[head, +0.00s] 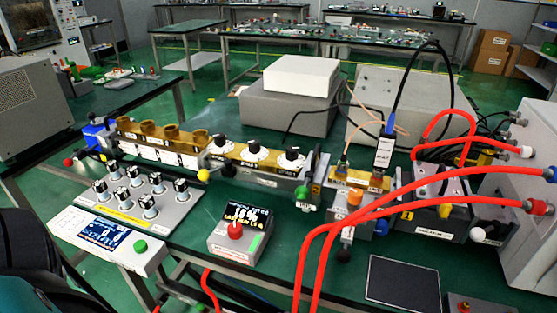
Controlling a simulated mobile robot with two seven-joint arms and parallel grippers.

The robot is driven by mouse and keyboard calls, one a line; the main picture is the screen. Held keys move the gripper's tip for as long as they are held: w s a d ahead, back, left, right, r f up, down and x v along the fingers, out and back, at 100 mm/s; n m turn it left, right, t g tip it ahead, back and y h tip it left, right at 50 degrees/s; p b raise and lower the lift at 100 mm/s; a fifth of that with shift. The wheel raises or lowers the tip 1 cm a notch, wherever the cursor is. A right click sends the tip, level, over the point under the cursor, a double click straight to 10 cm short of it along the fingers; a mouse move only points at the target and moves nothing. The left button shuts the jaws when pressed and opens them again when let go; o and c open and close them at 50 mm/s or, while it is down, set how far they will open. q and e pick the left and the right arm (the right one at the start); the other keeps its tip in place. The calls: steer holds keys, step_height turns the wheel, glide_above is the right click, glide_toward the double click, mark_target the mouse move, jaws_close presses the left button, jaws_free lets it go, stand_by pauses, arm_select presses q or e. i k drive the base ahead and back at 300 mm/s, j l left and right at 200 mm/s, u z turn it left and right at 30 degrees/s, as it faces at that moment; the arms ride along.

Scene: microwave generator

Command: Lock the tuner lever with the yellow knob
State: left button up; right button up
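A small yellow knob (203,175) sits on the front side of the waveguide line, below the junction of the brass section and the dial section. A short grey lever seems to run up from it; its exact angle and whether it is locked are too small to tell. The tuner (255,153) is the brass-topped section to its right, with three black-and-white dials. A second yellow piece (444,211) shows on the isolator block at the right. Neither of my grippers is in view.
In front stand a panel with several knobs (125,208), a display box with a green button (140,246) and a box with a red button (235,231). Red hoses (400,205) arch over the right side. Grey boxes (290,105) stand behind the line.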

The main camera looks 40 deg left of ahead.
mark_target(203, 175)
steer(key=u, duration=1.65)
